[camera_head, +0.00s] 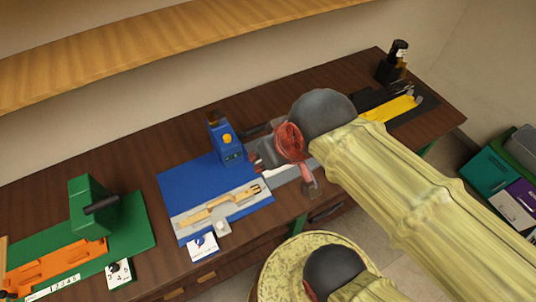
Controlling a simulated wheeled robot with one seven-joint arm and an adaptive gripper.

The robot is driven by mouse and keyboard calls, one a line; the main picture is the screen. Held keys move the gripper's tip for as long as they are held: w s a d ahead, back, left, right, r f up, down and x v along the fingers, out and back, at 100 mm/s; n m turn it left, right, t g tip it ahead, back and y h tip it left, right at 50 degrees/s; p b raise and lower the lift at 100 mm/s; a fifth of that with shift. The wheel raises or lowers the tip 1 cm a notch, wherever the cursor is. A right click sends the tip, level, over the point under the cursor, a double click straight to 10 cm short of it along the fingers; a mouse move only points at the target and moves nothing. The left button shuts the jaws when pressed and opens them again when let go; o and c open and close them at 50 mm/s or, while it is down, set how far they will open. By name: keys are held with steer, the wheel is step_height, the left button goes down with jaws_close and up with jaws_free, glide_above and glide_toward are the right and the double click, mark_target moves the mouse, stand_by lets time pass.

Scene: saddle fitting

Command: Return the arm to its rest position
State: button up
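My arm, in a pale yellow sleeve, reaches from the lower right over the table, ending in a dark grey joint and a red wrist part. My gripper (259,163) seems to be just left of the red part, low over the right edge of the blue mat (178,188). Its fingers are too small and partly hidden, so I cannot tell whether they are open or hold anything. A blue device (226,143) with a yellow knob stands behind it. A tan slotted part (222,206) lies on a grey plate at the front of the mat.
The dark wood table (130,160) carries a green station (92,205) with an orange part (58,265) at left. A yellow part (390,110) and a black bottle holder (392,68) are at far right. A wooden shelf (150,50) overhangs the back. Coloured boxes (490,172) stand right.

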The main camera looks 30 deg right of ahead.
step_height(320, 180, down, 6)
steer(key=b, duration=0.5)
steer(key=shift+r+b, duration=0.1)
steer(key=shift+b, duration=0.3)
